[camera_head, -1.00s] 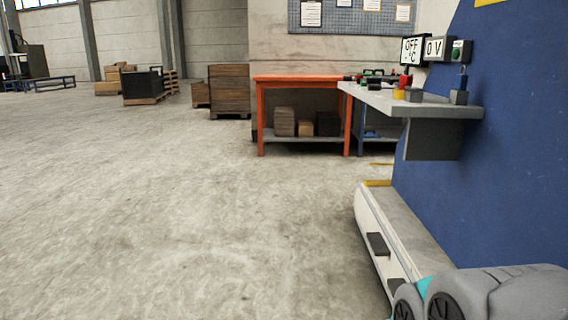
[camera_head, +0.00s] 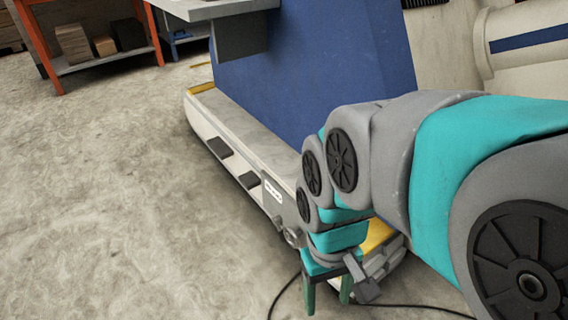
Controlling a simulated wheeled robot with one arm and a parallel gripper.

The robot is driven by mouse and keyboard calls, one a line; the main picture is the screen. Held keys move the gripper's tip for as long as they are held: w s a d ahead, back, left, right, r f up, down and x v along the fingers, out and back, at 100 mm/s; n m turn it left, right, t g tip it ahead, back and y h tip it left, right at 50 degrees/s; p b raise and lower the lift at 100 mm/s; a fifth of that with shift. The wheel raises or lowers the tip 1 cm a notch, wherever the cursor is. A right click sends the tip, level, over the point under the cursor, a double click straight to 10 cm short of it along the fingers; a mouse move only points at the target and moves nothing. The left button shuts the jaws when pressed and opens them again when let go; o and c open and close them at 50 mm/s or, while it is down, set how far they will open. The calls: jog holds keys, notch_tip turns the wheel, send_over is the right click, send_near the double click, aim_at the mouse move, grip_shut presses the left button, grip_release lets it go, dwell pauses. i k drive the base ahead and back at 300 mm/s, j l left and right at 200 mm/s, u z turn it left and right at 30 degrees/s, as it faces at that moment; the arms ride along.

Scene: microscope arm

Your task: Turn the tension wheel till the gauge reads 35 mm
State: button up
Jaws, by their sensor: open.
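My gripper (camera_head: 327,303) hangs at the lower middle of the head view, its two green fingers apart, with nothing visible between them. It points down beside the front end of the white machine base. A small round grey part (camera_head: 292,238), perhaps the tension wheel, sits low on the base's side, just left of and above my gripper. A small white plate with dark marks (camera_head: 273,191), perhaps the gauge, is above it; its reading is too small to make out. My arm hides part of the base's end.
The blue machine body (camera_head: 310,60) rises behind the base (camera_head: 240,150), which carries dark step-like blocks (camera_head: 219,147). A black cable (camera_head: 415,307) lies on the floor near my gripper. An orange bench (camera_head: 100,65) stands far left. The concrete floor at left is clear.

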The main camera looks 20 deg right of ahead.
aim_at(291, 237)
jog(key=z, duration=0.2)
jog(key=j+z, duration=0.2)
jog(key=j, duration=0.3)
jog(key=k+j+z, duration=0.2)
jog(key=j, duration=0.25)
jog(key=j+z, duration=0.25)
jog(key=j, duration=0.25)
